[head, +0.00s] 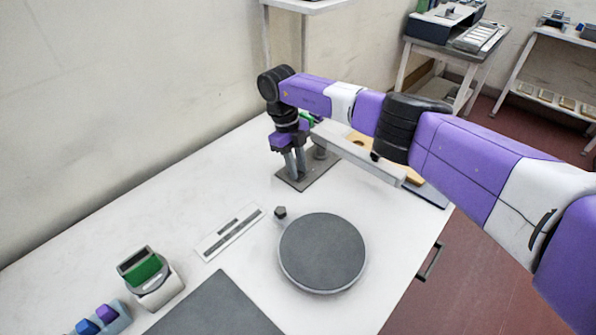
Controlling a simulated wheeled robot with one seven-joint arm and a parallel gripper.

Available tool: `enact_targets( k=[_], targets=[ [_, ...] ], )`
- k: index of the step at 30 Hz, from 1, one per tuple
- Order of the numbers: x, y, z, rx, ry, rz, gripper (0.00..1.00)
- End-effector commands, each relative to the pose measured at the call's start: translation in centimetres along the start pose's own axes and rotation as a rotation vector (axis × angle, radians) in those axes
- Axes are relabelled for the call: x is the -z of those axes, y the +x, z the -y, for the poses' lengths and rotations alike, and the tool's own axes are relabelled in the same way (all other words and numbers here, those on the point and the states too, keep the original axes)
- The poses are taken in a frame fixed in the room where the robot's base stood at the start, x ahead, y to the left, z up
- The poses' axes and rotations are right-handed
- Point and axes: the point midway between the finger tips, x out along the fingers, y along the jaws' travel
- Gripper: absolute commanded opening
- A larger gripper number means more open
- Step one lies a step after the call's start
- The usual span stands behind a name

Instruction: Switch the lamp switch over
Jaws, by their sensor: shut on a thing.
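My gripper (293,163) points down over a dark grey base plate (292,185) towards the back of the white table. Its two grey fingers are close together and shut on a small part just above this plate. The fingers hide most of that part; from its place I take it to be the lamp switch, but its shape and position cannot be made out.
A round grey disc (322,252) and a white strip (229,232) lie in front. A green-screened device (147,275) stands front left. The left part of the white table (130,215) is clear, beside the wall.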

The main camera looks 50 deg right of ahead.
Motion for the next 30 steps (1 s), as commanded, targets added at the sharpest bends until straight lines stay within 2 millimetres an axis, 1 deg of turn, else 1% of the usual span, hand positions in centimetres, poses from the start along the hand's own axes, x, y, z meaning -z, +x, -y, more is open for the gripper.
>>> enact_targets(
  k=[10,11,13,14,24,26,30],
  targets=[
    [0.1,0.1,0.1,0.001,0.002,-0.006,0.00],
    [0.1,0.1,0.1,0.001,0.003,-0.006,0.29],
    [0.1,0.0,0.1,0.001,0.002,-0.006,0.43],
    [0.1,0.0,0.1,0.001,0.002,-0.006,0.45],
    [0.0,-0.3,0.1,0.000,0.002,-0.004,0.45],
    [0.0,-0.8,0.1,0.001,0.002,-0.003,0.45],
    [-0.1,-2.8,0.1,0.003,0.002,-0.002,0.45]
  ],
)
